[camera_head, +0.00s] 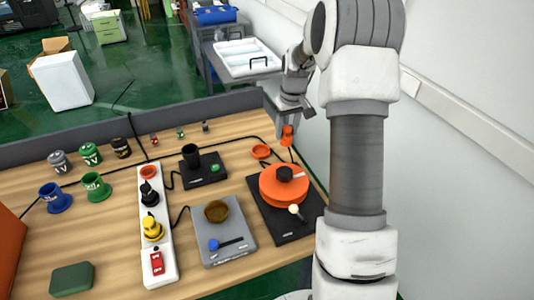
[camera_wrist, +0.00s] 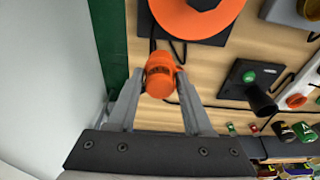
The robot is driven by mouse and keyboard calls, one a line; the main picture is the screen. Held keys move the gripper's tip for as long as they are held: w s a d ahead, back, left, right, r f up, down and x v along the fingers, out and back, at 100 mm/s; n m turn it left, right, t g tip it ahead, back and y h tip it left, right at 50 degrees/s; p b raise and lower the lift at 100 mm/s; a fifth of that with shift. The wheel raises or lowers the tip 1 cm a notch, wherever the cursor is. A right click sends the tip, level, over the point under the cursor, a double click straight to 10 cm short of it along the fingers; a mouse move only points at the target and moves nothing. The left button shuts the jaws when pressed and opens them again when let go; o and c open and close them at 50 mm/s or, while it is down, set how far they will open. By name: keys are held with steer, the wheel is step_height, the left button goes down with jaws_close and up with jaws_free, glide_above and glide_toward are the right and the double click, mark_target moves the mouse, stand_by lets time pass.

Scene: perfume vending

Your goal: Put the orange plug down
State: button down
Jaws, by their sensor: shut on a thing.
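The orange plug (camera_wrist: 160,77) is between the two fingers of my gripper (camera_wrist: 161,84), which is shut on it. In the head view the orange plug (camera_head: 287,135) hangs below my gripper (camera_head: 290,116) near the table's far right corner, behind the orange round device (camera_head: 284,186). A dark cable runs by the plug toward this device. The plug seems close to the wooden table (camera_head: 108,235); I cannot tell if it touches. The white power strip (camera_head: 160,268) stands left of centre, with an orange round socket (camera_head: 149,171) at its far end.
The strip carries a black plug (camera_head: 149,195), a yellow plug (camera_head: 153,230) and a red switch (camera_head: 157,263). A small orange ring (camera_head: 261,152) lies left of my gripper. A wall borders the right.

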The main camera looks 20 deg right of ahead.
steer(key=shift+d, duration=0.15)
steer(key=shift+w+f, duration=0.1)
steer(key=shift+w, duration=0.1)
steer(key=w+a+f, duration=0.1)
steer(key=w+f, duration=0.1)
steer(key=w, duration=0.1)
steer(key=w+a+f+p, duration=0.1)
steer(key=w+a+f, duration=0.1)
steer(key=w, duration=0.1)
steer(key=w+a+f, duration=0.1)
steer(key=w+f, duration=0.1)
steer(key=w, duration=0.2)
steer(key=shift+w+a+f, duration=0.1)
steer(key=shift+a+f, duration=0.3)
steer(key=shift+f+p, duration=0.4)
steer(key=shift+f, duration=1.75)
steer(key=c, duration=0.8)
jaws_free()
steer(key=o, duration=0.5)
steer(key=shift+r, duration=0.1)
